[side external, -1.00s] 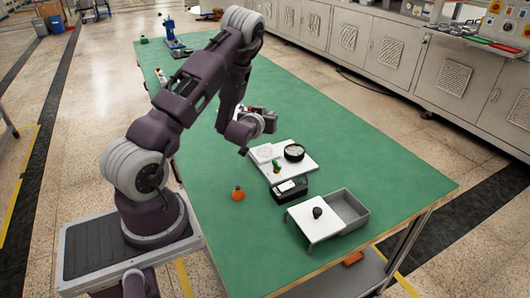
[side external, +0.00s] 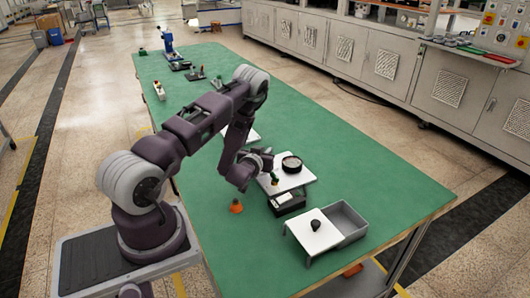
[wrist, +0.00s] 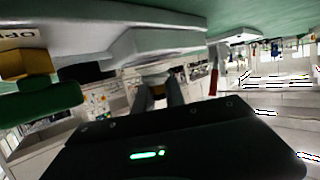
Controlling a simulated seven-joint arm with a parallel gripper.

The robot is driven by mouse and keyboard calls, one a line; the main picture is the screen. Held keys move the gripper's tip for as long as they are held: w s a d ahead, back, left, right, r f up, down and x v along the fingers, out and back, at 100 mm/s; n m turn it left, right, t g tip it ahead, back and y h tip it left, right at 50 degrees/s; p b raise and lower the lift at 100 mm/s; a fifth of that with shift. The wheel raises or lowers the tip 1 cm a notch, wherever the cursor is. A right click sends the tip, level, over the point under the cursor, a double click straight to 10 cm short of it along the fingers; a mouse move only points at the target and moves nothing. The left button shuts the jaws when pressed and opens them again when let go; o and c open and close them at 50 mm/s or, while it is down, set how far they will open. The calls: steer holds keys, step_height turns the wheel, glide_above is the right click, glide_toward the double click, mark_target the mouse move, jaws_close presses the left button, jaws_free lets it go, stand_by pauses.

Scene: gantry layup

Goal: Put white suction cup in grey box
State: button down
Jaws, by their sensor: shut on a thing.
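In the side view my gripper (side external: 264,160) is low over the white platform (side external: 302,180) and hides the cup; I cannot tell whether the cup still touches the platform. The grey box (side external: 352,221) stands nearer the front right of the green table. Its right part is open. A white plate with a black knob (side external: 316,225) is at its left side.
A black box (side external: 287,203) stands between platform and grey box. The table's right side is clear.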

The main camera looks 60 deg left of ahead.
steer(key=shift+f, duration=0.15)
steer(key=c, duration=1.4)
jaws_free()
